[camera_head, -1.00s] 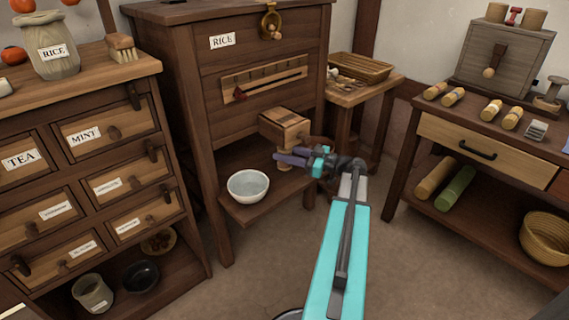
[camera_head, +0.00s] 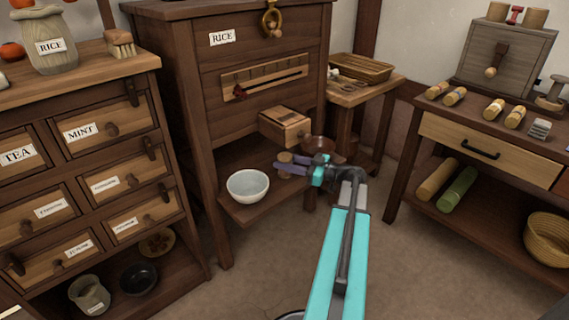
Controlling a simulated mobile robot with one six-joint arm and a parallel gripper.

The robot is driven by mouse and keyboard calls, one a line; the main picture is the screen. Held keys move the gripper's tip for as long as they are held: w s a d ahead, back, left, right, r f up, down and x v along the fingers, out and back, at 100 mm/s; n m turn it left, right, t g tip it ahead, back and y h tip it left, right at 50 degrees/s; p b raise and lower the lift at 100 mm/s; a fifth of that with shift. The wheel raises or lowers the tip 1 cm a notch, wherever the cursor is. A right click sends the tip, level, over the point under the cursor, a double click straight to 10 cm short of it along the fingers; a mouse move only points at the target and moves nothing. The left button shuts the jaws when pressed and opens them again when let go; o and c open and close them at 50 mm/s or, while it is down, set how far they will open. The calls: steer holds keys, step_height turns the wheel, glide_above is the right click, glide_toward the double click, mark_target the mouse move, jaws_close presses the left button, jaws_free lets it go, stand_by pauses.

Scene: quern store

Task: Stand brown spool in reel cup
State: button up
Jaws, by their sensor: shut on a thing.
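My gripper (camera_head: 284,168) is at the front of the tall RICE chest, over its low shelf and to the right of a white bowl (camera_head: 248,186). Its purple fingers are shut around a small brown, upright, round piece (camera_head: 285,157), which looks like the brown spool. Its lower part is partly hidden by the fingers, and I cannot tell whether it touches the shelf. I cannot pick out the reel cup for certain. Two tan cups (camera_head: 498,12) with a small red spool-like thing (camera_head: 517,15) between them stand on the grey cabinet at the upper right.
An open wooden drawer box (camera_head: 285,127) juts out just above my gripper. A side table (camera_head: 352,92) carries a basket tray (camera_head: 362,68). The right bench (camera_head: 480,134) holds several rolls. The floor between is clear.

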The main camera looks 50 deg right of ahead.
steer(key=o, duration=1.1)
steer(key=shift+c, duration=0.2)
steer(key=shift+r+p, duration=0.2)
steer(key=shift+p, duration=0.1)
steer(key=p+v, duration=0.3)
steer(key=v, duration=0.9)
steer(key=shift+f, duration=0.1)
